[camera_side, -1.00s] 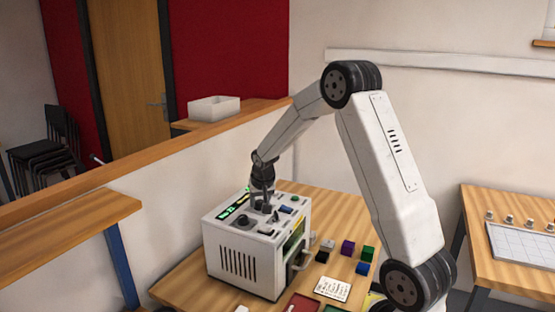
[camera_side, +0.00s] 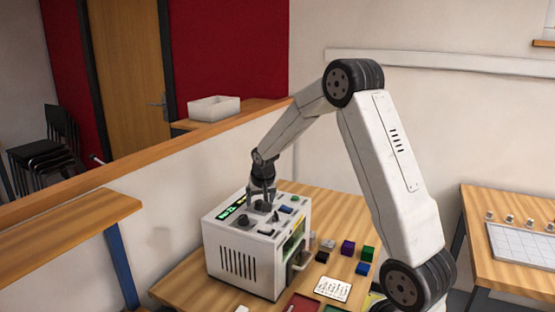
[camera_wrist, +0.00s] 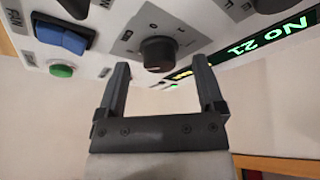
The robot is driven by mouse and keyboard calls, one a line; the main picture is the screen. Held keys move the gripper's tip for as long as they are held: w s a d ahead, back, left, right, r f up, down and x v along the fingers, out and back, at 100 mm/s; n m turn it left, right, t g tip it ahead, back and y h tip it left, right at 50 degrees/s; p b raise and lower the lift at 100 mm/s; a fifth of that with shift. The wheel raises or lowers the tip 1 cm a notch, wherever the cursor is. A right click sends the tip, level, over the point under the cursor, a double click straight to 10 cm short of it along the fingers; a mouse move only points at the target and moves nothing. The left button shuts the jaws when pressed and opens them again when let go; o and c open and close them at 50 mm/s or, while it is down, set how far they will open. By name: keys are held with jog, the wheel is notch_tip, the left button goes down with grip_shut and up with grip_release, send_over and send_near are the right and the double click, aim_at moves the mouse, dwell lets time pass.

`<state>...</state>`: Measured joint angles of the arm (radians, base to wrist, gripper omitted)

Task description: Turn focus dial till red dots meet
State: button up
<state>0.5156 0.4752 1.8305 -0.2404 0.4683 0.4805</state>
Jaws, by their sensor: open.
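The laser marker (camera_side: 243,262) is a white box on the wooden table, with its controls on top. In the wrist view a dark round dial (camera_wrist: 158,54) on a grey plate lies beyond and between my fingertips; I cannot read its label. My gripper (camera_side: 261,199) is open just above this top panel in the side view. In the wrist view my gripper (camera_wrist: 165,75) shows two spread dark fingers with nothing held. A green-lit display (camera_wrist: 262,46) reads "No 21" upside down. I cannot make out any red dots.
A blue rocker switch (camera_wrist: 61,34) and a green button (camera_wrist: 62,70) sit left of the dial in the wrist view. Other dark knobs (camera_side: 244,221) stand close by on the panel. Small coloured blocks (camera_side: 347,247) and a written card (camera_side: 332,289) lie right of the box.

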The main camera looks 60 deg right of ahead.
jog(key=v, duration=0.7)
jog(key=shift+r, duration=0.1)
dwell(0.4)
jog(key=s+a+f+n+y, duration=0.1)
jog(key=s+a+f+n, duration=0.2)
jog(key=a, duration=0.5)
jog(key=s+a+f+n+y, duration=0.1)
jog(key=s+a+f+n, duration=0.2)
jog(key=s+a, duration=0.3)
jog(key=s+a+f+n+y, duration=0.1)
jog(key=s+a+f+n, duration=0.2)
jog(key=a, duration=0.7)
jog(key=shift+s+a+g, duration=0.3)
jog(key=shift+s+a, duration=0.1)
jog(key=shift+s, duration=0.3)
jog(key=shift+r, duration=0.1)
